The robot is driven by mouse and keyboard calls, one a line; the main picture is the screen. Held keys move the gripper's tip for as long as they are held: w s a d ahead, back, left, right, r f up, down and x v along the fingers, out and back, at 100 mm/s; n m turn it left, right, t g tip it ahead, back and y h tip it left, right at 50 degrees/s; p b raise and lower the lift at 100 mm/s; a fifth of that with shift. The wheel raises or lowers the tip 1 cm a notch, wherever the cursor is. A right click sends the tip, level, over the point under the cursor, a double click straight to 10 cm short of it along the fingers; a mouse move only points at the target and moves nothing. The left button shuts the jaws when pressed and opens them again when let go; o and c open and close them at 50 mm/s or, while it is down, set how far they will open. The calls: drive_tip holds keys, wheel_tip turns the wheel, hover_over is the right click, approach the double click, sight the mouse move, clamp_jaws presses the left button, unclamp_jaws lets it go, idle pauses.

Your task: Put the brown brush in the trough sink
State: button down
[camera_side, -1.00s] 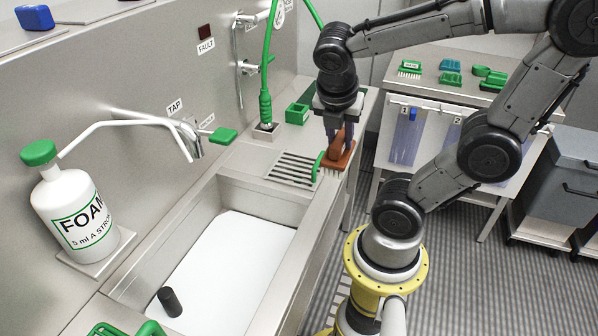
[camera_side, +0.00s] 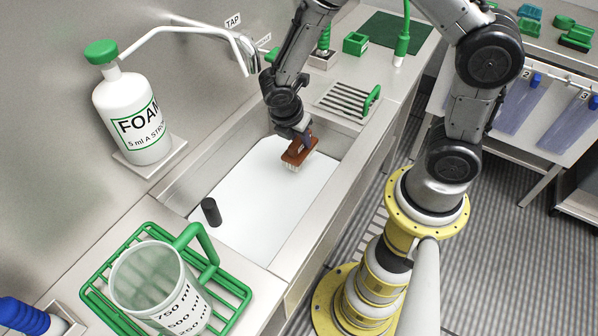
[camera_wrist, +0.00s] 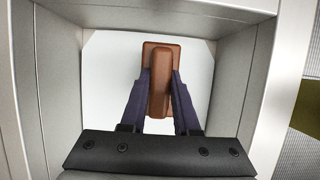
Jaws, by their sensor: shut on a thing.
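The brown brush (camera_side: 299,153) is held by my gripper (camera_side: 303,136), over the far end of the trough sink (camera_side: 335,145). Its pale bristles point down toward the white sink floor; I cannot tell whether they touch it. In the wrist view the brush (camera_wrist: 161,80) lies between the two dark fingers of my gripper (camera_wrist: 160,88), which are shut on its handle. The walls of the sink (camera_wrist: 235,85) show on both sides of the brush.
A black cylinder (camera_side: 211,211) stands in the near part of the sink. A clear measuring jug (camera_side: 150,280) stands on a green rack (camera_side: 232,300) at the near end. The foam bottle (camera_side: 130,115) is left of the sink, and a slotted drain area (camera_side: 345,100) lies beyond it.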

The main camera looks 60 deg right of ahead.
sight(295, 151)
drive_tip(key=shift+a+f, duration=0.2)
drive_tip(key=shift+f, duration=2.8)
drive_tip(key=shift+f, duration=0.1)
drive_tip(key=c, duration=0.6)
unclamp_jaws()
drive_tip(key=shift+c, duration=0.2)
drive_tip(key=shift+w+a+r, duration=0.1)
drive_tip(key=shift+r, duration=0.35)
drive_tip(key=v, duration=0.2)
drive_tip(key=shift+a+r, duration=0.3)
drive_tip(key=a, duration=1.1)
drive_tip(key=shift+a+f, duration=0.2)
drive_tip(key=shift+a, duration=0.15)
